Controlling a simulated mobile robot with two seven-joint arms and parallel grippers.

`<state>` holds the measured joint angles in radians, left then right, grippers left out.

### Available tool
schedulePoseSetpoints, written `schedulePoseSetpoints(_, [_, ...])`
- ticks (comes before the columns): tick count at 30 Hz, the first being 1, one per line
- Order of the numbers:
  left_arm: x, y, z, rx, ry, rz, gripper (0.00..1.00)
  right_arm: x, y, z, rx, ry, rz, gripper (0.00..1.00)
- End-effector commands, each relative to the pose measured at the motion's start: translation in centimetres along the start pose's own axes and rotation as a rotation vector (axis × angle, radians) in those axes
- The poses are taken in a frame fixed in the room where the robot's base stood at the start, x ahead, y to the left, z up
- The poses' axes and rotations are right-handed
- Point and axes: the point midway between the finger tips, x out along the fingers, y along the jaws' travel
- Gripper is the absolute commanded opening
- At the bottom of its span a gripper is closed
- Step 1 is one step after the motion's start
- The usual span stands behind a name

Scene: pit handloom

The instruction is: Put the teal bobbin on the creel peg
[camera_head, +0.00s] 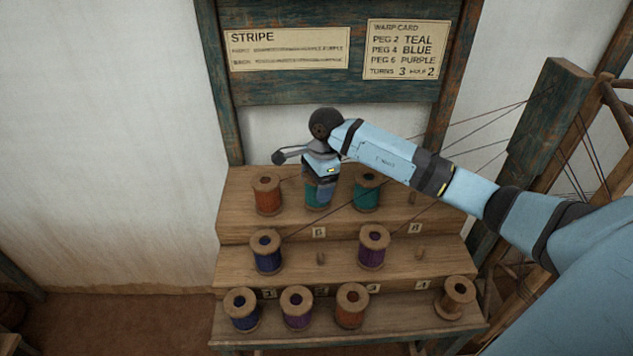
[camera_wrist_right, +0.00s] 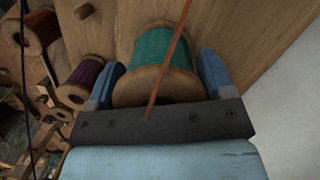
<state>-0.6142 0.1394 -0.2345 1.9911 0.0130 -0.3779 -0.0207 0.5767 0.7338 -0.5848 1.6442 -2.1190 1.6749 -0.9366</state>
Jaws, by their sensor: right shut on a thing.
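My right gripper (camera_head: 321,188) is over the top step of the wooden creel (camera_head: 235,220). Its blue fingers are shut on a teal bobbin (camera_head: 311,193), one on each side. The right wrist view shows this teal bobbin (camera_wrist_right: 166,48) between the fingers, with its wooden end towards the camera. Its base is low at the top step; I cannot tell whether it sits on a peg. Another teal bobbin (camera_head: 367,191) stands just to the right on the same step. A bare creel peg (camera_head: 320,258) shows on the middle step. My left gripper is out of view.
An orange bobbin (camera_head: 267,195) stands left of the gripper. Blue (camera_head: 266,252) and purple (camera_head: 373,247) bobbins stand on the middle step. Several more, including a bare spool (camera_head: 455,297), stand on the bottom step. Thin threads cross above the creel. A warp card (camera_head: 407,50) hangs behind.

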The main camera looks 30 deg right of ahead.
Motion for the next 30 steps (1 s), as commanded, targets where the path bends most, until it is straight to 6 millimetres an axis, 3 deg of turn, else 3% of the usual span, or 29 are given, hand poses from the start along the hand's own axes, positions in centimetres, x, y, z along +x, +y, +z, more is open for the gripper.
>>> schedulePoseSetpoints(13, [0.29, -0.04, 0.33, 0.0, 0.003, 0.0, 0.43, 0.69, -0.04, -0.13, 0.0, 0.0, -0.002, 0.49])
schedulePoseSetpoints(14, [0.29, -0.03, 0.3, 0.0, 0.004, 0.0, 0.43, 0.69, -0.04, -0.13, 0.0, 0.0, -0.002, 0.77])
schedulePoseSetpoints(17, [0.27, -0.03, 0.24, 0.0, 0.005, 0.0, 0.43, 0.7, -0.03, -0.13, 0.0, 0.0, -0.002, 1.0])
schedulePoseSetpoints(30, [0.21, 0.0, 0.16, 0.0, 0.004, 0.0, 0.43, 0.47, -0.03, -0.1, 0.0, 0.0, -0.001, 1.0])
